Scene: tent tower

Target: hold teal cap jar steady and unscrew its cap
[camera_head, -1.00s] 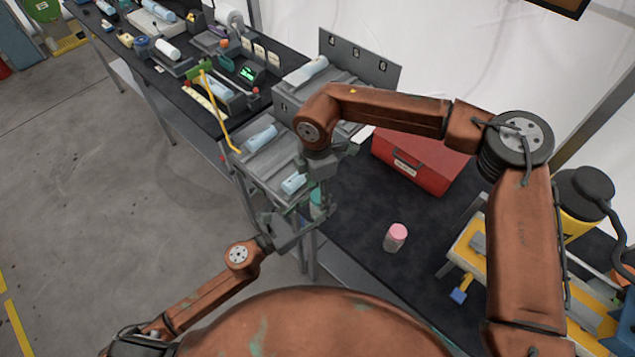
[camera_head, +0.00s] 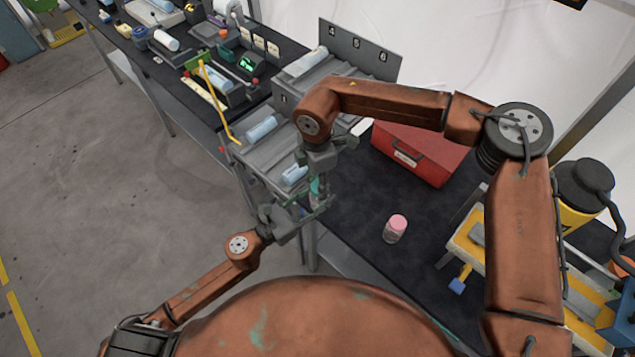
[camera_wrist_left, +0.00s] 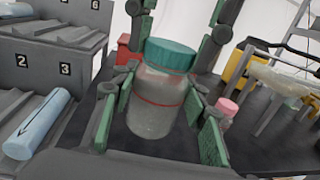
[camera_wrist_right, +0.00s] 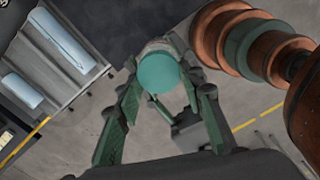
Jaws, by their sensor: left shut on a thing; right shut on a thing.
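The teal cap jar is a clear jar body (camera_wrist_left: 155,103) with a teal cap (camera_wrist_left: 171,53), seen best in the left wrist view. It is upright or nearly so, with the cap on top. My left gripper (camera_wrist_left: 157,118) is shut on the jar body, one finger on each side. My right gripper (camera_wrist_right: 163,95) comes from above and is shut on the cap, which also shows in the right wrist view (camera_wrist_right: 158,72). In the head view the jar is small and mostly hidden between the grippers.
A pink-capped jar (camera_head: 396,228) stands on the dark table (camera_head: 365,215). A red toolbox (camera_head: 412,150) is behind it. A grey numbered rack (camera_head: 265,155) with pale blue bottles is close to my grippers on the left. A yellow fixture (camera_head: 460,243) stands at the right.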

